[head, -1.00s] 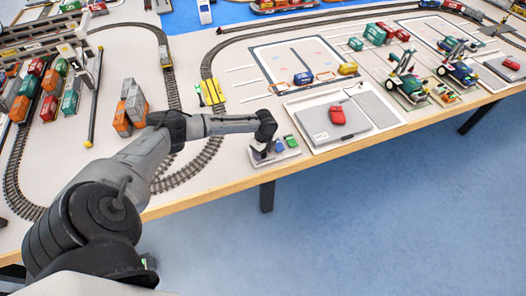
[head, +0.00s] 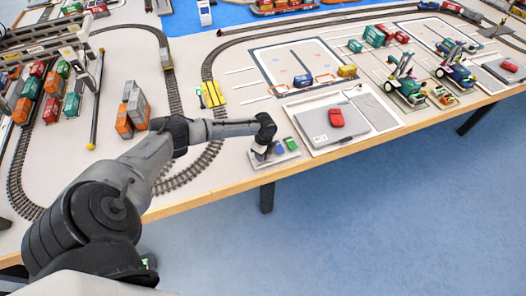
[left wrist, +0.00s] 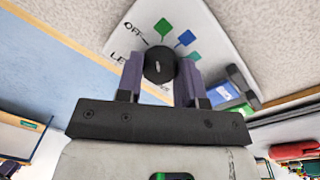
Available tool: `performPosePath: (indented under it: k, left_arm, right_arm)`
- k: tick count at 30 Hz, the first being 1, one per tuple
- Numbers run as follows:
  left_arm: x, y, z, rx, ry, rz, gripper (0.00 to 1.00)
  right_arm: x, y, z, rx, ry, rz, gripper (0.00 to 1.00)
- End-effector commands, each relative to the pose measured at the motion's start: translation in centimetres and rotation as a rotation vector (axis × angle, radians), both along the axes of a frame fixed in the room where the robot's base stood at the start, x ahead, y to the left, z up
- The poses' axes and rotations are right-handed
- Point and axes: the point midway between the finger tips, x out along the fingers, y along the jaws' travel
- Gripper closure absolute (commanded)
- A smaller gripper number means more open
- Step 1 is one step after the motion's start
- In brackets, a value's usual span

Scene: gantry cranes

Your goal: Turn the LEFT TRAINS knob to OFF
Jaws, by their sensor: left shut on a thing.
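In the left wrist view the round black knob (left wrist: 159,62), with a short pale line on its face, sits on a white panel (left wrist: 205,45). The panel also shows in the head view (head: 287,157) at the table's front edge. OFF is printed up and left of the knob, with green, blue and teal marks above and right. Part of another label, "LE", shows below OFF. My left gripper (left wrist: 160,78) is shut on the knob, one purple finger on each side. In the head view my left wrist hides the knob. My right gripper is in neither view.
Blue and green blocks (head: 291,144) stand on the panel beside my left gripper. A grey laptop-like plate (head: 315,124) with a red object lies to the right. Curved track (head: 190,172) and orange and grey wagons (head: 133,108) are to the left. The table edge is close in front.

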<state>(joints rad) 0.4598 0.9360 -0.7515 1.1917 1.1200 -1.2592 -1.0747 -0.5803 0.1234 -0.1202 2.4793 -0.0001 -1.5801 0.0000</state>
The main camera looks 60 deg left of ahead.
Motion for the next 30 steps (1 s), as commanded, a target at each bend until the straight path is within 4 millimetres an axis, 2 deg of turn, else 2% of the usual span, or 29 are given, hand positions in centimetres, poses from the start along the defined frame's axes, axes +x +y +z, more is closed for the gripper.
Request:
performPosePath:
  k: [1,3,12,21,30]
  left_arm:
    - [-0.1,-0.1,0.4,-0.002,0.002,0.037,0.89]
    - [0.0,-0.1,0.4,-0.001,0.002,0.094,0.89]
    - [0.0,0.0,0.3,-0.002,0.001,0.325,0.89]
    - [0.0,0.0,0.2,-0.002,0.001,0.479,0.89]
    - [0.0,0.0,0.1,-0.001,0.0,0.539,0.89]
  right_arm:
    - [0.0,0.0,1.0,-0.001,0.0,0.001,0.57]
    - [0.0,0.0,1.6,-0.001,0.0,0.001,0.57]
    - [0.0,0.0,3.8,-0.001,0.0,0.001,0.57]
    - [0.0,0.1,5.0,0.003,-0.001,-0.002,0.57]
    - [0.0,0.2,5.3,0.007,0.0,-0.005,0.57]
